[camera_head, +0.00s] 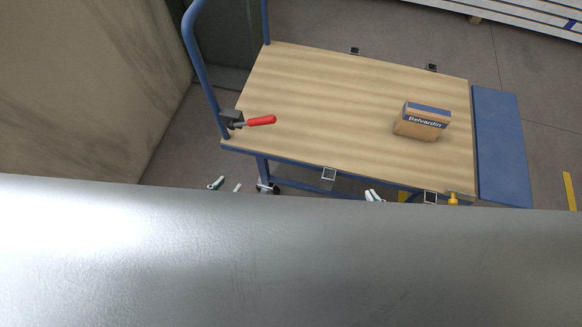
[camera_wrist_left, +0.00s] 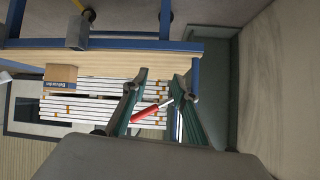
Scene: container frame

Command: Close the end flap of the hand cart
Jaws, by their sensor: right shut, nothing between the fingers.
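The hand cart has a wooden deck (camera_head: 330,100) on a blue frame. Its end flap, a blue panel (camera_head: 502,145), is folded outward at the deck's right end. A red lever (camera_head: 260,121) sits by the blue push handle (camera_head: 203,70) at the left end. My left gripper (camera_head: 227,186) is open below the deck's near left edge, apart from the cart. In the left wrist view its fingers (camera_wrist_left: 165,85) are spread, with the red lever (camera_wrist_left: 150,111) showing beyond them. My right gripper (camera_head: 373,196) is shut and empty near the deck's near edge, mostly hidden by a grey surface.
A cardboard box (camera_head: 422,121) stands on the deck towards the right, left of the flap. A yellow knob (camera_head: 452,199) is at the near right corner. A beige wall (camera_head: 90,80) rises at the left. White slabs (camera_head: 530,15) lie at the back right.

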